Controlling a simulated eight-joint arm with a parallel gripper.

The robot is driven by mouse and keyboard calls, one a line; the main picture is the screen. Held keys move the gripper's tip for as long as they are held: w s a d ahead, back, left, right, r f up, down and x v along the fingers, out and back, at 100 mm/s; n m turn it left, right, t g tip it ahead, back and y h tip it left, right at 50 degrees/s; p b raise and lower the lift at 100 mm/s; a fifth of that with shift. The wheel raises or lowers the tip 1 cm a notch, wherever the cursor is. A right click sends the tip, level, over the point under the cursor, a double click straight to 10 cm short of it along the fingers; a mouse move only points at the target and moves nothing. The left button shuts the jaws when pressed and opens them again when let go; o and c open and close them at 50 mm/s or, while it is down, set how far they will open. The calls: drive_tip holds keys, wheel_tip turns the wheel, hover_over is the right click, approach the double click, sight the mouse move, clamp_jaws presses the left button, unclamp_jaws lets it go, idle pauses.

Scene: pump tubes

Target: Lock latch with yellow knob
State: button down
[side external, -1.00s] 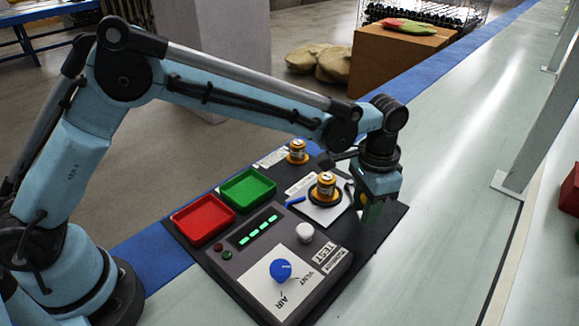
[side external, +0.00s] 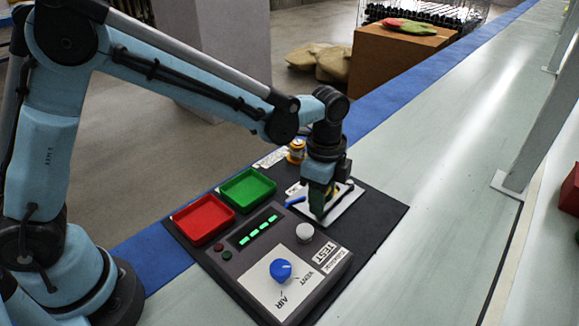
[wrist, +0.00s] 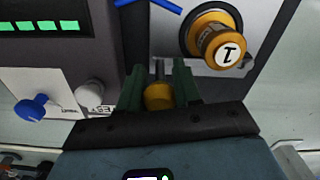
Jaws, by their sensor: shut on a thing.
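In the wrist view the yellow knob (wrist: 158,97) of the latch sits between the two green fingers of my gripper (wrist: 158,80), which is shut on it. A dark rod extends beyond the knob. An orange-yellow tube labelled 1 (wrist: 217,42) stands on the white plate to the upper right of the fingers. In the side view my gripper (side external: 319,214) is low over the white plate (side external: 345,208), with its fingers near the plate's front. The gripper hides the knob and most of the tube there.
A blue lever (side external: 295,202) is just left of my gripper. The test panel, with a white knob (side external: 305,232) and a blue dial (side external: 280,270), lies in front. Red (side external: 201,219) and green (side external: 247,190) trays are left. Another tube (side external: 297,150) stands behind.

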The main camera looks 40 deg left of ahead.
drive_tip(key=shift+a, duration=0.3)
drive_tip(key=shift+m, duration=0.3)
drive_tip(key=c, duration=0.8)
unclamp_jaws()
wheel_tip(320, 180, up, 12)
drive_tip(key=shift+r, duration=0.1)
drive_tip(key=s+a+f+n+t, duration=0.1)
drive_tip(key=s+a+n+t, duration=0.1)
drive_tip(key=s+a+n, duration=0.2)
drive_tip(key=s+a+f+n+t, duration=0.1)
drive_tip(key=s+a+n+t, duration=0.1)
drive_tip(key=s+a+n, duration=0.2)
drive_tip(key=s+a+n+t, duration=0.3)
drive_tip(key=a+n, duration=0.3)
drive_tip(key=n, duration=0.2)
drive_tip(key=shift+s+f, duration=0.4)
drive_tip(key=shift+s, duration=0.15)
